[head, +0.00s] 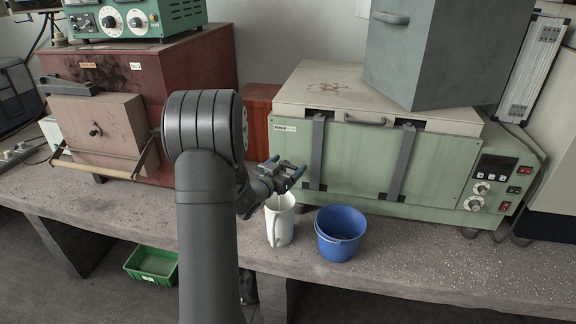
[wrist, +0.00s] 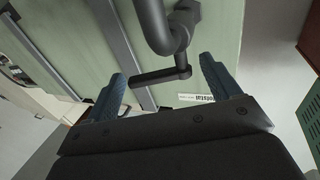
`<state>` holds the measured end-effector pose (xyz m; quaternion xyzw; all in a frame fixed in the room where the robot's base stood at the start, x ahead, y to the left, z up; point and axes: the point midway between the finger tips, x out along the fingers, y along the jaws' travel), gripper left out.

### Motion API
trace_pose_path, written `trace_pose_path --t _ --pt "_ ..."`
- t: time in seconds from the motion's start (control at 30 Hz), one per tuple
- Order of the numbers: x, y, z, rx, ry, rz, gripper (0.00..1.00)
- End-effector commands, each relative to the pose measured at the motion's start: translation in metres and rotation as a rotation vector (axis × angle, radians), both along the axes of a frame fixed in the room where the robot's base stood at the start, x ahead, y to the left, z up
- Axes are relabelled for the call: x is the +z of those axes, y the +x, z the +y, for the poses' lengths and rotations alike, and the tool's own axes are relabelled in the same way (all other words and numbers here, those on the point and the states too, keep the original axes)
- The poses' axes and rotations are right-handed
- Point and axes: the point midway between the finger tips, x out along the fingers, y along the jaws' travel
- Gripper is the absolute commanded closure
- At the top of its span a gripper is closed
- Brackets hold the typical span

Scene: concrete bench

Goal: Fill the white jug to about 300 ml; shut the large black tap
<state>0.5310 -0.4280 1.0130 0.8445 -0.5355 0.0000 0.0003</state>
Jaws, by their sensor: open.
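The white jug (head: 280,226) stands upright on the bench, just below my gripper (head: 287,168) and left of a blue bucket. How much liquid is in it, I cannot tell. In the wrist view the large black tap (wrist: 155,22) shows in front of the green oven panel, with its lever (wrist: 160,77) lying crosswise. My gripper, also in the wrist view (wrist: 163,72), is open, with its blue fingers on either side of the lever. I see no clear contact. In the head view the tap is not clearly visible behind my gripper. Whether water is running, I cannot tell.
The blue bucket (head: 341,234) stands close to the jug's right. A green oven (head: 350,160) with a control panel backs the bench (head: 430,255). A brown furnace (head: 130,95) is at left. A green crate (head: 152,264) sits below. The bench front right of the bucket is clear.

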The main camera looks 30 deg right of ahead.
Motion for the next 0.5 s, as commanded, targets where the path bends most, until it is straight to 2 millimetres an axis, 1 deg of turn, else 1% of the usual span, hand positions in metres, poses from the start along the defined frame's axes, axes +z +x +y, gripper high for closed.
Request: trace_pose_path --t 0.13,0.37,0.4,0.47,0.5 --pt "0.0 0.0026 -0.0061 0.0 0.0 0.0 0.18" --pt "0.0001 0.0028 -0.0064 0.0 0.0 0.0 0.18" --pt "0.0001 0.0028 -0.0064 0.0 0.0 0.0 0.22" --pt "0.0001 0.0028 -0.0063 0.0 0.0 0.0 0.34" --pt "0.0001 0.0028 -0.0063 0.0 0.0 0.0 0.42"
